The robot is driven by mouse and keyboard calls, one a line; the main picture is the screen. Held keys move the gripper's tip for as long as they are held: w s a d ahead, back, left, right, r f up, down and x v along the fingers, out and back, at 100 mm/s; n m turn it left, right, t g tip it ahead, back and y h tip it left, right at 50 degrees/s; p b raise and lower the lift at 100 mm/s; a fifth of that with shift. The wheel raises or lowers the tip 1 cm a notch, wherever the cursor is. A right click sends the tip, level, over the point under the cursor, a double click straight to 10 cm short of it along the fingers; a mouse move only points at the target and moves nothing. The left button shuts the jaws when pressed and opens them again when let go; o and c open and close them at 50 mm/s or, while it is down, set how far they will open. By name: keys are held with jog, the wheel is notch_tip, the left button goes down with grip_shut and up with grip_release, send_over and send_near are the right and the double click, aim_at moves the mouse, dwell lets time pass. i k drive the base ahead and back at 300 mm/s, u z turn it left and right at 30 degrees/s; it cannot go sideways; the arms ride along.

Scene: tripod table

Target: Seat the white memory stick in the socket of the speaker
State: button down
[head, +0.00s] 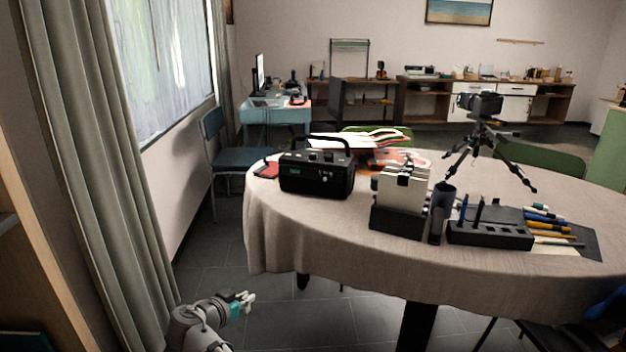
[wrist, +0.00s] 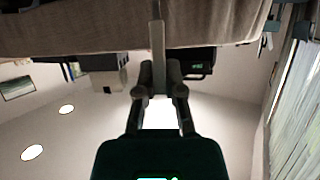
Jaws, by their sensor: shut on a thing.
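The speaker (head: 317,174) is a black box with a carrying handle and a small green display, standing on the left part of the round table. It also shows in the wrist view (wrist: 200,60), partly hidden behind my gripper; that view is upside down. The socket is too small to make out. My gripper (head: 244,300) is low at the left, off the table and well apart from the speaker. In the wrist view my gripper (wrist: 159,68) is shut on a long pale stick (wrist: 157,35), which looks like the white memory stick and points away from the wrist.
The table (head: 300,225) has a beige cloth. A curtain (head: 90,140) hangs at the left. Floor is free between curtain and table.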

aim_at(331, 166)
jog(key=z, duration=0.05)
jog(key=k, duration=1.15)
jog(key=u, duration=0.35)
jog(key=i, duration=1.65)
